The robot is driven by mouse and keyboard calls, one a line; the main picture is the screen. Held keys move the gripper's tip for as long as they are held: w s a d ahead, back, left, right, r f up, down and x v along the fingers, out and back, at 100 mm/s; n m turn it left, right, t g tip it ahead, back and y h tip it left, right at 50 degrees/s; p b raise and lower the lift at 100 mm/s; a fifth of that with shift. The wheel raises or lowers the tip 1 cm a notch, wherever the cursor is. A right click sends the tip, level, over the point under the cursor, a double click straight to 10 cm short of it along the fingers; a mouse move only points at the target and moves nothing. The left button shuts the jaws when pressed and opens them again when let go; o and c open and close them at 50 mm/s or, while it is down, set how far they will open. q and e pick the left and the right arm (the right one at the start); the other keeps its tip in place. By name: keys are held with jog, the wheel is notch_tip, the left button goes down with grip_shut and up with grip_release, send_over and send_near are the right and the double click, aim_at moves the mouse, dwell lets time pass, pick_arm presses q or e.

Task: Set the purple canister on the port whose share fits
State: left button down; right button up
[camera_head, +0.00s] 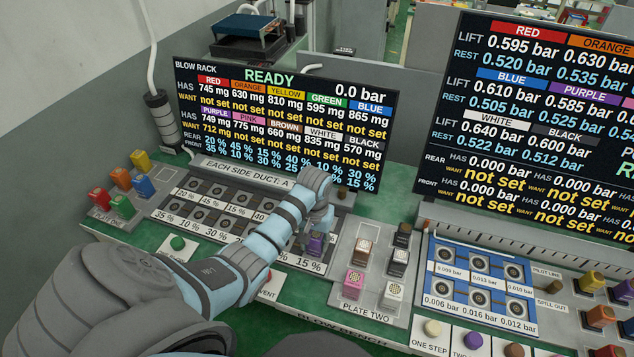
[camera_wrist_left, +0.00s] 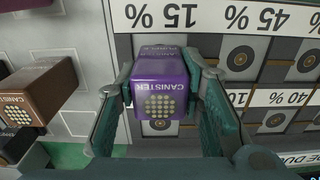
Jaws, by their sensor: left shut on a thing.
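The purple canister (camera_head: 315,246) is in my left gripper (camera_head: 321,228), over the right end of the front row of the port block (camera_head: 180,222). In the left wrist view the canister (camera_wrist_left: 160,85) sits between the two fingers, its dotted face towards the camera, beside the 15 % label (camera_wrist_left: 180,16). I cannot tell whether it touches a port. Round ports stand in two rows with percentage labels; my left arm hides several. The blow rack screen (camera_head: 285,120) reads READY and gives purple HAS 749 mg, WANT 712 mg. My right gripper is out of view.
Plate one (camera_head: 108,218) at the left holds several coloured canisters. Plate two (camera_head: 370,313) stands just right of my gripper with brown, white, black and pink ones. A blue port panel (camera_head: 465,300), push buttons and a second screen (camera_head: 530,130) are further right.

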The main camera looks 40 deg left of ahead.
aim_at(315, 237)
pick_arm(q)
jog(key=shift+r, duration=0.2)
jog(key=shift+f, duration=0.2)
jog(key=c, duration=1.1)
grip_release()
notch_tip(315, 237, up, 12)
jog(key=p, duration=0.3)
jog(key=shift+r, duration=0.25)
jog(key=shift+f, duration=0.1)
